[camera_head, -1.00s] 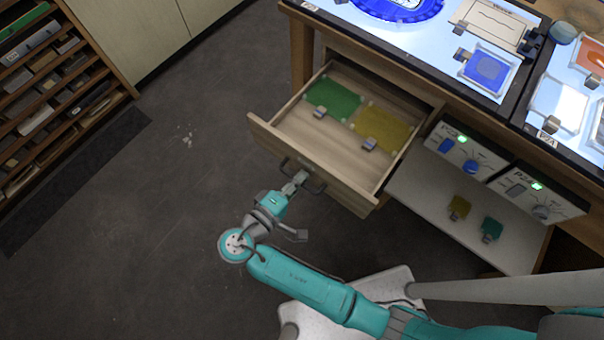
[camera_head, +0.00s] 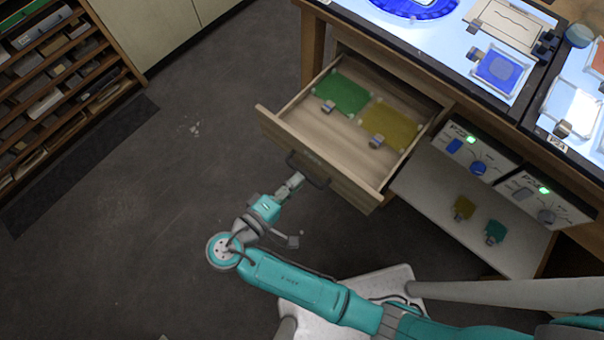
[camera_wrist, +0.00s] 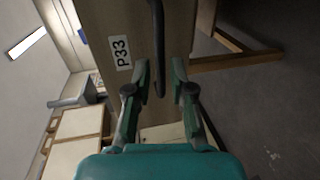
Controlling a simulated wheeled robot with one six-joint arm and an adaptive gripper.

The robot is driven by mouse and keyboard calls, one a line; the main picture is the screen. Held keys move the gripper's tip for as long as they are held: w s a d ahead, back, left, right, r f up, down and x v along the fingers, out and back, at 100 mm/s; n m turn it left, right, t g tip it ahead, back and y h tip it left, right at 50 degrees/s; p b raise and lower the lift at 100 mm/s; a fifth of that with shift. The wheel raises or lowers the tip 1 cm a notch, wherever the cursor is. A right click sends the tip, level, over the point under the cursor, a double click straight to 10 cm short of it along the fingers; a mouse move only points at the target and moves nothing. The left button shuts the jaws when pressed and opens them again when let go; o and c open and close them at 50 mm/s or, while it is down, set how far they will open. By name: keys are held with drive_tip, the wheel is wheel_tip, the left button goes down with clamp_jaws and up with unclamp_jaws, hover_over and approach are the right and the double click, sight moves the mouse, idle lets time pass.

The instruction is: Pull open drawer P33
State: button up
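Drawer P33 (camera_head: 318,172) is wooden and stands pulled well out of the bench, showing its inside. Its label P33 (camera_wrist: 120,53) shows in the wrist view. A dark bar handle (camera_head: 309,171) sits on the drawer front, and it also shows in the wrist view (camera_wrist: 157,45). My gripper (camera_head: 296,180) is at the handle, low in front of the drawer. In the wrist view my gripper (camera_wrist: 160,66) has its fingers apart, one on each side of the handle's line, with gaps visible. Whether a fingertip touches the handle cannot be told.
A green glass sheet (camera_head: 342,95) and a yellow glass sheet (camera_head: 389,124) lie in the drawer. Control boxes (camera_head: 478,150) stand on a shelf (camera_head: 445,193) right of it. A lit table (camera_head: 440,45) is above. A rack (camera_head: 60,90) stands far left. Floor (camera_head: 190,180) left of my arm is clear.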

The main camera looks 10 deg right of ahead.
drive_tip(key=v, duration=0.3)
drive_tip(key=shift+s+a, duration=0.15)
idle(0.5)
drive_tip(key=d+f+n+y, duration=0.3)
drive_tip(key=d+f+y, duration=0.2)
drive_tip(key=d+f, duration=0.6)
drive_tip(key=s+d+f+m+y, duration=0.1)
drive_tip(key=s+d+f+y, duration=0.3)
drive_tip(key=s, duration=0.5)
drive_tip(key=s+r+m+t+y, duration=0.1)
drive_tip(key=s+r+m+t, duration=0.1)
drive_tip(key=r, duration=0.5)
drive_tip(key=s+d+r+m+t+y, duration=0.1)
drive_tip(key=s+r+m+t, duration=0.1)
drive_tip(key=s+r+m, duration=0.2)
drive_tip(key=s+r+m+t+y, duration=0.1)
drive_tip(key=s+r+m, duration=0.2)
drive_tip(key=s+r, duration=0.4)
wheel_tip(320, 180, up, 5)
drive_tip(key=shift+d+r+t+y, duration=0.1)
drive_tip(key=shift+d+t+y, duration=0.2)
drive_tip(key=shift+t, duration=0.1)
